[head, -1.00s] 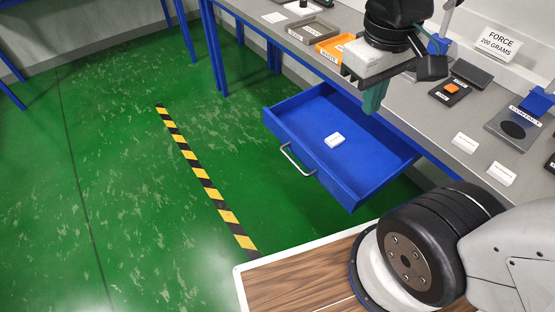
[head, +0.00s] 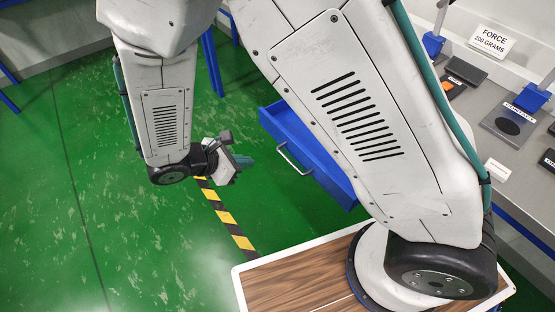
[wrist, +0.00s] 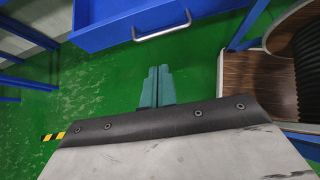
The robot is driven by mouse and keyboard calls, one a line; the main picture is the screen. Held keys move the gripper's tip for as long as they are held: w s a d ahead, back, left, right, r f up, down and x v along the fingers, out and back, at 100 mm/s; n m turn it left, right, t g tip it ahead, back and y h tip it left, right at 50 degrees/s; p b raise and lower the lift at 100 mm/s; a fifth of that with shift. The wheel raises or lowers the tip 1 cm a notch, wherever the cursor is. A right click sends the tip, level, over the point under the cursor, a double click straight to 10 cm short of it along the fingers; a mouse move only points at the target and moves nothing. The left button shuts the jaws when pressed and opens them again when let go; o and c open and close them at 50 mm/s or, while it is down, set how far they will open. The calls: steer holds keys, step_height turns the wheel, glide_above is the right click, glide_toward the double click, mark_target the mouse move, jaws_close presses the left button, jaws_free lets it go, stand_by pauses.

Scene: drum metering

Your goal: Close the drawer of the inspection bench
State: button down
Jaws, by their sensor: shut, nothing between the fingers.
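The blue drawer (head: 325,165) of the inspection bench stands pulled out over the green floor. Its silver bar handle (head: 293,160) is on its front face, and my arm hides most of its inside. In the wrist view the drawer (wrist: 125,35) is at the top, with the handle (wrist: 162,28) near the top centre. My gripper (head: 249,162) is in front of the drawer, to the left of the handle and apart from it. In the wrist view my gripper's teal fingers (wrist: 158,72) are together and empty, pointing toward the drawer front, with a gap of floor between.
The grey bench top (head: 500,165) runs along the right, with a "FORCE 200 GRAMS" sign (head: 478,42), a dark contact plate (head: 510,123) and a white label block (head: 497,169). Yellow-black floor tape (head: 225,215) runs below my gripper. Open green floor lies to the left.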

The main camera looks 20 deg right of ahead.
steer(key=x, duration=1.3)
steer(key=shift+w+d+n, duration=0.25)
steer(key=shift+d+n, duration=0.15)
steer(key=shift+f, duration=0.1)
